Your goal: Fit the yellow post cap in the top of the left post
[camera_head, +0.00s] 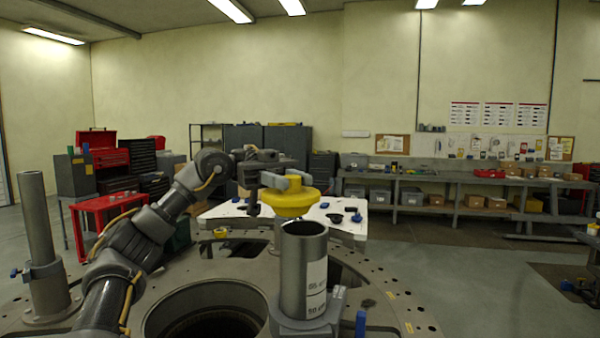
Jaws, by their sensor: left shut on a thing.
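My left gripper (287,183) is shut on the yellow post cap (291,204), a round cap with a narrower lower part. It holds the cap roughly level in the middle of the view. A thick grey post (292,268) with a white label stands upright below, its dark open top showing. The cap appears slightly above and behind that top, with a gap between them. A thinner, taller grey post (38,225) stands at the far left, away from the gripper. My right gripper is not in view.
The posts stand on a large round grey plate (400,312) with a big dark opening. A white-topped table (346,228) with small blue parts is behind the cap. A red cart (105,203) is at the left. Shelves with bins (405,197) line the back wall.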

